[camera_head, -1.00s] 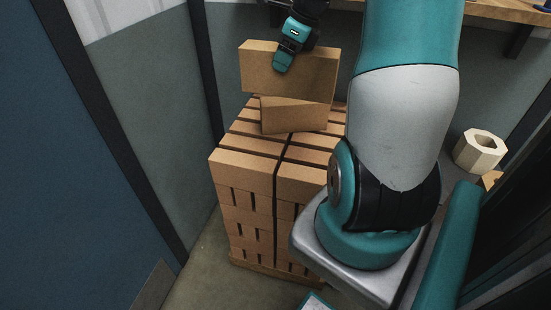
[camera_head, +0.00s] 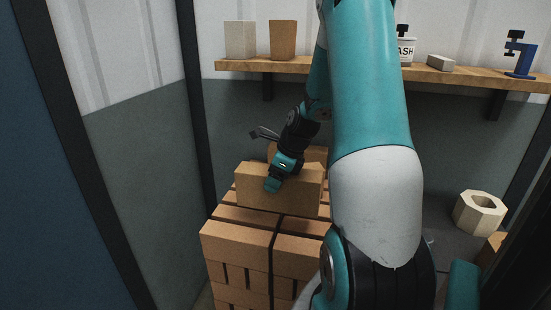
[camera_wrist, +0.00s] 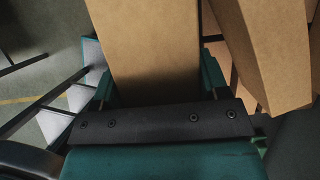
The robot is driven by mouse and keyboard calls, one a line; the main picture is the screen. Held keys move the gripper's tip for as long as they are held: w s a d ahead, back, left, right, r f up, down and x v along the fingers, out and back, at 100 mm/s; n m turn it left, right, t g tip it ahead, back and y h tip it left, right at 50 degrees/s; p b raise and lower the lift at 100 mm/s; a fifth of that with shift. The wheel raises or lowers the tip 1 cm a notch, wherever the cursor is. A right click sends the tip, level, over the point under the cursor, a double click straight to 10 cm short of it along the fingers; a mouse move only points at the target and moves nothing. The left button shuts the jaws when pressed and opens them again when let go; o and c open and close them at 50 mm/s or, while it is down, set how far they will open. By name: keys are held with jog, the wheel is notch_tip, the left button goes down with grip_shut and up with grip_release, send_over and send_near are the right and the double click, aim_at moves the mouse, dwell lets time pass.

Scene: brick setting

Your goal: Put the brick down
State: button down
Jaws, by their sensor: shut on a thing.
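My gripper (camera_head: 275,178) is shut on a tan brick (camera_head: 285,198), its teal finger lying across the brick's near face. The held brick is roughly level, low over the top of the brick stack (camera_head: 238,245). I cannot tell if its underside touches the stack. In the wrist view the held brick (camera_wrist: 145,40) runs up between the two teal fingers. A second loose brick (camera_head: 316,154) shows behind the held one, mostly hidden by it. In the wrist view a brick (camera_wrist: 262,45) lies at an angle to the right of the held one, with a narrow gap.
A wooden shelf (camera_head: 350,70) on the back wall bears a pale block (camera_head: 240,39), a brown block (camera_head: 282,40), a labelled container (camera_head: 406,50) and a blue clamp (camera_head: 521,58). A pale hollow block (camera_head: 479,212) stands at right. A dark post (camera_head: 197,120) rises left of the stack.

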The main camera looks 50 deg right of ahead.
aim_at(276, 200)
jog(key=shift+f, duration=3.8)
jog(key=shift+f, duration=0.15)
jog(key=shift+c, duration=0.7)
grip_release()
jog(key=v, duration=1.2)
jog(key=shift+s, duration=0.1)
jog(key=w+a+r+n+g+y, duration=0.1)
jog(key=a+r+n, duration=0.3)
jog(key=a+n, duration=0.75)
jog(key=w+a+r+n+g+y, duration=0.1)
jog(key=a+r+n, duration=0.2)
jog(key=a+n, duration=0.8)
jog(key=s+a+r+n+g, duration=0.1)
jog(key=s+a+n, duration=0.5)
jog(key=a+n, duration=0.2)
jog(key=s+a+r+n+g, duration=0.1)
jog(key=s+a+r+n, duration=0.1)
jog(key=s+a+n, duration=0.5)
jog(key=a+n, duration=0.1)
jog(key=a, duration=0.1)
jog(key=shift+a+r, duration=0.25)
jog(key=shift+a, duration=0.1)
